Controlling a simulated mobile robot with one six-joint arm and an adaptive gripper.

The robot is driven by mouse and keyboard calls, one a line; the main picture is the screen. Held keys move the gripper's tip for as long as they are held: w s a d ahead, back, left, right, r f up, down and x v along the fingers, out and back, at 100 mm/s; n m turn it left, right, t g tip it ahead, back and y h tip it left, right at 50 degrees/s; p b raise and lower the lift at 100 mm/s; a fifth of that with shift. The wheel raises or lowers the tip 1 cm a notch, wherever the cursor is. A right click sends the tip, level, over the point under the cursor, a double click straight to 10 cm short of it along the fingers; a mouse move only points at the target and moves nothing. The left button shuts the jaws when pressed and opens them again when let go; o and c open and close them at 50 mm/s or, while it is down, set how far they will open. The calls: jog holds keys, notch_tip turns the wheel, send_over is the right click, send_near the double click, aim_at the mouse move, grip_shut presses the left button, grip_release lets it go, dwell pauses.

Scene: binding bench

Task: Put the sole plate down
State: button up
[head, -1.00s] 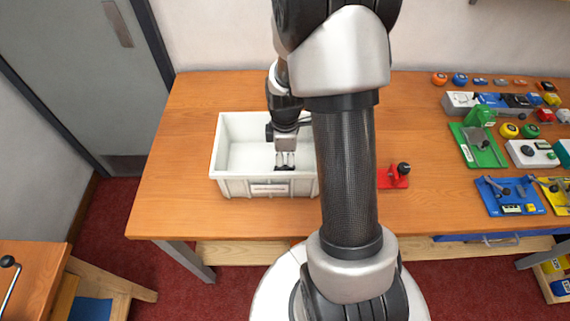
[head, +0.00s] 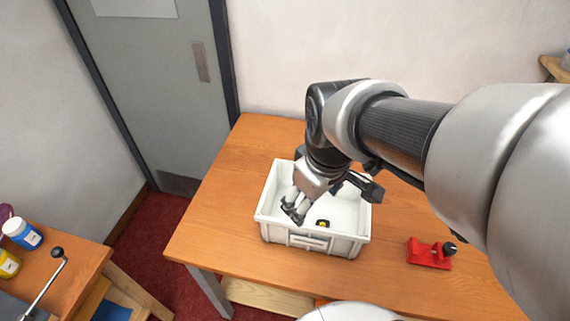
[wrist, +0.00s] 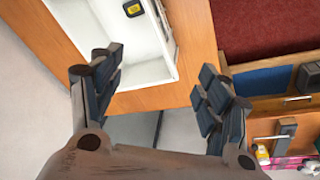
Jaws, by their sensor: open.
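A small black piece with a yellow patch (head: 322,224) lies on the floor of the white crate (head: 268,222), toward its front. It may be the sole plate, but it is too small to be sure. My gripper (head: 293,211) is tilted over the left part of the crate, apart from the piece. In the wrist view, my gripper (wrist: 157,76) has its fingers wide apart with nothing between them.
The crate stands on a wooden bench (head: 215,228) with bare wood to its left. A red holder with a black knob (head: 428,254) sits to the right. A lower table with bottles (head: 22,233) stands at the left.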

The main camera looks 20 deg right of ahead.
jog(key=s+a+r+m+t, duration=0.1)
jog(key=s+a+r+m, duration=0.2)
jog(key=s, duration=0.5)
jog(key=shift+a+r+m+t, duration=0.35)
jog(key=shift+a+m+t, duration=0.05)
jog(key=shift+a+m, duration=0.3)
jog(key=shift+d, duration=0.1)
jog(key=shift+c, duration=0.5)
